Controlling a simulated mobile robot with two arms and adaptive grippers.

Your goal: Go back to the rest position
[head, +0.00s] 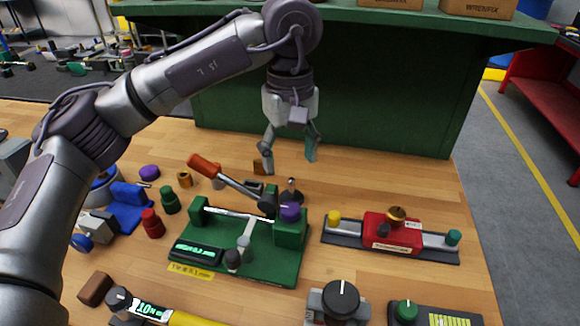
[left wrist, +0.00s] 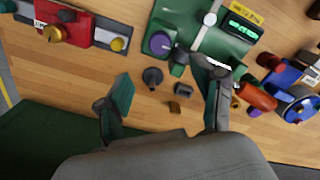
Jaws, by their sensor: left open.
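My left gripper (head: 287,158) points down above the back part of the wooden table. It is open, and its two fingers stand apart. In the left wrist view the gripper (left wrist: 168,98) has small dark parts showing between its fingers on the table. The valve device is a green base (head: 270,262) with a purple knob (head: 290,212) and an orange-handled lever (head: 207,167). The lever slants up to the left. The gripper is behind and above this device. In the left wrist view the orange handle (left wrist: 256,96) shows close beside the right finger. My right gripper shows in neither view.
A red device on a rail (head: 392,233) stands right of the green base. Coloured knobs and a blue part (head: 128,196) lie at the left. A black-knobbed device (head: 341,300) is at the front. A green bench (head: 380,80) stands behind the table. The table's back right is bare.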

